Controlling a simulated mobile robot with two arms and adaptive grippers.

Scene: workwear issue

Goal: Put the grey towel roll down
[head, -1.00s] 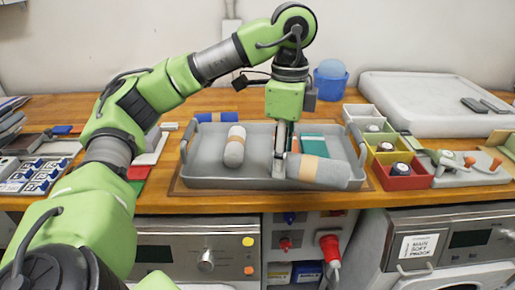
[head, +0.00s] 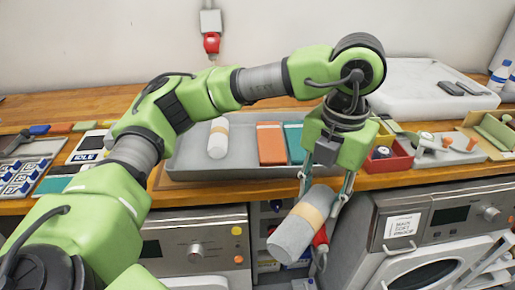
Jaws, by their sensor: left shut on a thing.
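My left gripper (head: 323,197) is shut on the grey towel roll (head: 289,238), which has a tan band around its middle. In the head view the roll hangs tilted in front of the counter's front edge, before the machines below. A second, lighter roll (head: 218,140) with a tan band lies in the grey tray (head: 205,174) on the counter. An orange item (head: 271,144) and a teal item (head: 294,141) lie in the tray too. My left arm hides the tray's right end. My right gripper is not in view.
A red bin (head: 393,161) stands right of the gripper on the wooden counter (head: 400,181). A large pale tray (head: 415,90) is at the back right. Blue-and-white items (head: 18,178) lie at the left. Machines with control panels (head: 195,248) stand below.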

